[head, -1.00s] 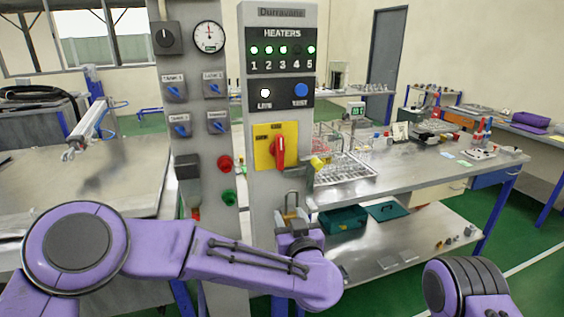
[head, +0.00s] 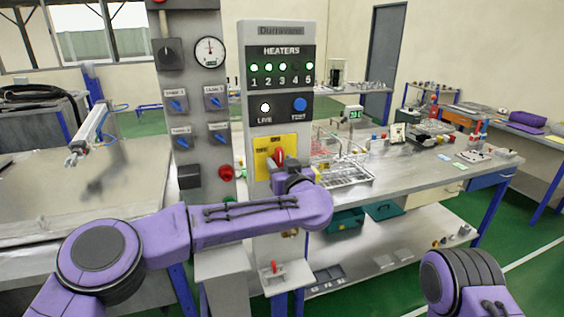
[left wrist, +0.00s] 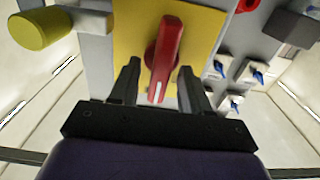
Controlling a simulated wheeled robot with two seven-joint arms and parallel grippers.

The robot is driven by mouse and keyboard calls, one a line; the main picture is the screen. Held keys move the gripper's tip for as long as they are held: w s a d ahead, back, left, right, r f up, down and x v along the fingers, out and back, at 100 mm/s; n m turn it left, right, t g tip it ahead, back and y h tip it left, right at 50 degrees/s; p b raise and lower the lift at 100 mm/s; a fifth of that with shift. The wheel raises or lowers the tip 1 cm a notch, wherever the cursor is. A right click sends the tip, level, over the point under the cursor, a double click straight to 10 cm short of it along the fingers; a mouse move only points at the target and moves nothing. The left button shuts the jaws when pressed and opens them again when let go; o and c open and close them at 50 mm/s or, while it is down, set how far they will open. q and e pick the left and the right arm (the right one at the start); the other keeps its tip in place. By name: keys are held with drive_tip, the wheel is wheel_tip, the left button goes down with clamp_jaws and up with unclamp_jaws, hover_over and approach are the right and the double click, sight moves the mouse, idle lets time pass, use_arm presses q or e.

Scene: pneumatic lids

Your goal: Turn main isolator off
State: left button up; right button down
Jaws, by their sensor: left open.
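The main isolator is a red rotary handle (head: 278,157) on a yellow plate (head: 262,160), on the grey heater panel. In the left wrist view the red handle (left wrist: 167,50) hangs roughly upright, slightly slanted, with a white mark at its lower end. My left gripper (head: 287,180) is just in front of the handle's lower part and hides it in the head view. In the left wrist view my left gripper (left wrist: 158,68) is open, one finger on each side of the handle, with gaps visible. My right gripper is out of view.
Above the isolator are a lit white LIVE lamp (head: 265,107), a blue button (head: 299,104) and green heater lamps (head: 283,67). A yellow knob (left wrist: 38,31) sticks out beside the plate. A panel with blue-handled switches (head: 177,105) stands left. A small ledge (head: 285,278) sits below.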

use_arm(q)
clamp_jaws()
